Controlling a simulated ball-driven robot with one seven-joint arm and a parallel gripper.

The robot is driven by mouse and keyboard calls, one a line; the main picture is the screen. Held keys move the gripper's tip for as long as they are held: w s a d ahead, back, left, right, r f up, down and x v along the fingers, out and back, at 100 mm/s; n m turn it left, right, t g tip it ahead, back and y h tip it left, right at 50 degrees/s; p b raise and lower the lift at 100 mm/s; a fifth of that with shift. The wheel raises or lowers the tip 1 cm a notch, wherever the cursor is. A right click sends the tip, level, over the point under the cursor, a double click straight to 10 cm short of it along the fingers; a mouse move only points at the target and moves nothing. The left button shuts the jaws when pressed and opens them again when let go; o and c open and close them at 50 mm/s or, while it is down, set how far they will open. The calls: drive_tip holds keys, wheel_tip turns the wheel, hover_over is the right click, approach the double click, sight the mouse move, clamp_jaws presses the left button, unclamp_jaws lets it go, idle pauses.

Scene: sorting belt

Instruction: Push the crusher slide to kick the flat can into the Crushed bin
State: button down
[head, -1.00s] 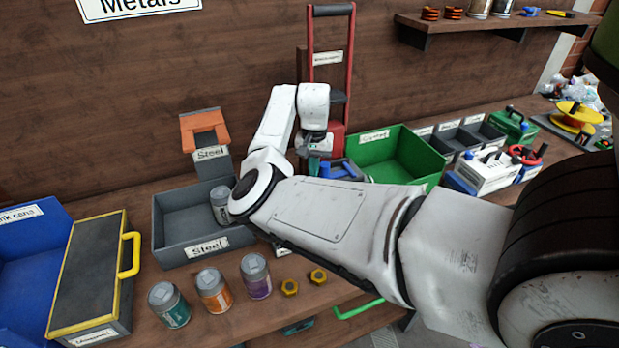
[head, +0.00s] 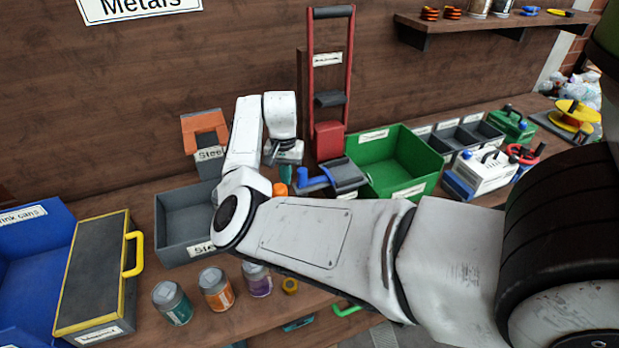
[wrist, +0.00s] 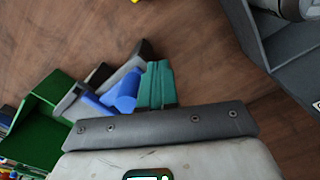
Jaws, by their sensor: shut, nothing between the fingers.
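The crusher (head: 328,143) is a tall red frame with a black top handle, standing against the back wall. At its foot is the dark slide tray with a blue handle (head: 318,182), also seen in the wrist view (wrist: 121,92). The green bin (head: 433,166), its label too small to read, stands right of the crusher. My gripper (head: 285,174), with teal fingers, is shut and empty just left of the blue handle; in the wrist view the fingers (wrist: 157,84) are beside it. An orange piece (head: 281,189) shows below the fingers; I cannot tell whether it is the flat can.
A grey Steel bin (head: 172,250) stands left of my gripper, partly hidden by my arm. Several cans, including a teal one (head: 172,303), stand along the front. A yellow-edged box (head: 92,280) and a blue bin (head: 35,245) are at far left.

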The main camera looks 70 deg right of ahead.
wheel_tip(320, 180, up, 8)
drive_tip(key=p, duration=0.7)
drive_tip(key=shift+f, duration=0.1)
idle(0.6)
